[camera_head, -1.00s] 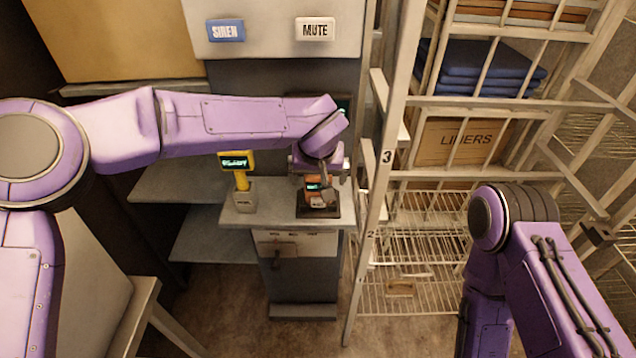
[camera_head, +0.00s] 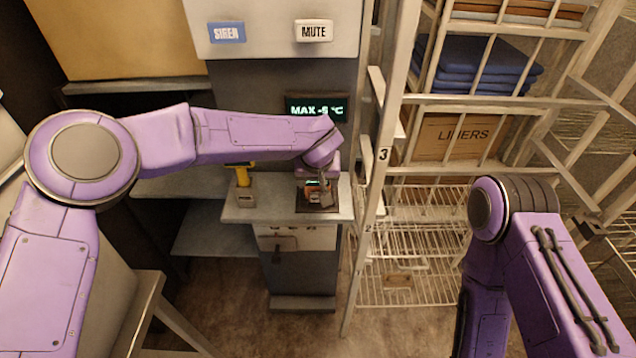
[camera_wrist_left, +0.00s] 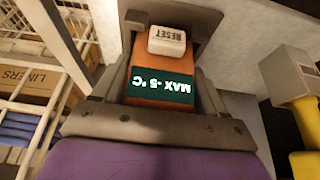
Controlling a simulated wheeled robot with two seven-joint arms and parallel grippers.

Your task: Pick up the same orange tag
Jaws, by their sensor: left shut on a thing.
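The orange tag (camera_wrist_left: 150,72) has a dark screen reading "MAX -5 °C" and a white RESET button. In the left wrist view it lies between the fingers of my left gripper (camera_wrist_left: 165,85), which is shut on it. In the head view the tag (camera_head: 313,190) shows small under my left gripper (camera_head: 318,188), over a dark square pad (camera_head: 304,208) on the small grey shelf. Whether it touches the pad cannot be told. My right arm stands at the right of the head view; its gripper is out of view.
A yellow handheld device (camera_head: 243,176) stands left of the tag on the grey shelf (camera_head: 260,212). A wall display (camera_head: 316,108) reads "MAX -5 °C", below SIREN (camera_head: 226,32) and MUTE (camera_head: 314,31) buttons. A white wire rack (camera_head: 384,155) stands close on the right.

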